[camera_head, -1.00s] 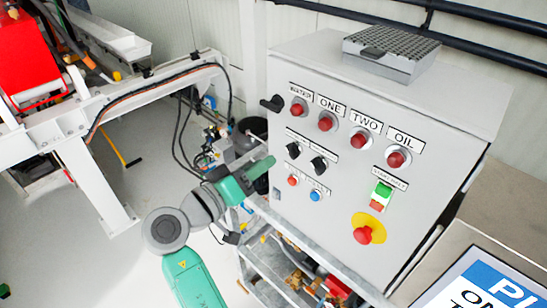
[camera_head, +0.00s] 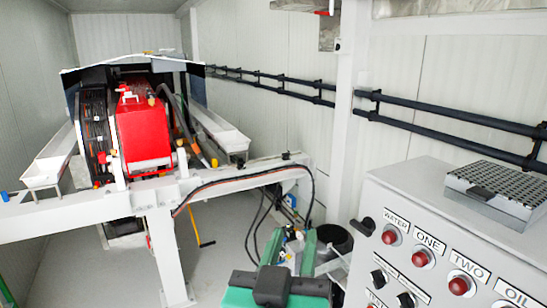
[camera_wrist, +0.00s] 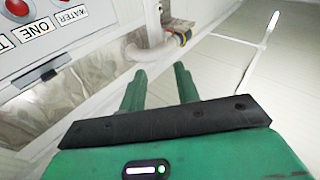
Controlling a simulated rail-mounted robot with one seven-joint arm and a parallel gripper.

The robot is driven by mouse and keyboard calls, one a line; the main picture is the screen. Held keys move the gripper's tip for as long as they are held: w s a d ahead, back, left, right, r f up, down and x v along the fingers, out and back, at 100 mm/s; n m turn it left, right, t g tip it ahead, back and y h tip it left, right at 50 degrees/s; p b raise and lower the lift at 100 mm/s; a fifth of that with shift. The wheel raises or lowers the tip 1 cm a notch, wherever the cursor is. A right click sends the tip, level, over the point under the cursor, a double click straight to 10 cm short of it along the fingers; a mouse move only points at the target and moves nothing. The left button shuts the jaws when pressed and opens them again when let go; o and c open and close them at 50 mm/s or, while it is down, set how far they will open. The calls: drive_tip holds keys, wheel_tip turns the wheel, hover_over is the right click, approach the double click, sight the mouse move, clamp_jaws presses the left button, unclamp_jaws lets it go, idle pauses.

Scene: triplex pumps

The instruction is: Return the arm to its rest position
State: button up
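My gripper (camera_head: 288,242) shows at the bottom middle of the head view, green with a black bar across it. It is in front of the white frame and left of the grey control panel. In the wrist view its two green fingers (camera_wrist: 160,75) stand apart with nothing between them, so it is open and empty. The control panel (camera_head: 385,215) shows at the lower right of the head view, with red lamps labelled WATER, ONE, TWO and OIL. Its upside-down corner shows at the top left of the wrist view (camera_wrist: 20,60). Most of my arm is out of view.
A red machine (camera_head: 145,135) sits on the white frame (camera_head: 90,212) at the left. A grey grated box (camera_head: 498,195) rests on the panel. Black pipes (camera_head: 450,122) run along the right wall. Cables hang behind my gripper. Open floor (camera_head: 215,220) shows beneath the frame.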

drive_tip(key=s+a+r+n+t+y+p, duration=0.25)
drive_tip(key=s+r+t+y, duration=0.35)
drive_tip(key=s+r, duration=0.8)
wheel_tip(320, 180, up, 10)
drive_tip(key=w+m+p, duration=0.1)
drive_tip(key=p, duration=1)
drive_tip(key=shift+a+g, duration=0.3)
drive_tip(key=shift+f, duration=0.1)
clamp_jaws()
idle(1.2)
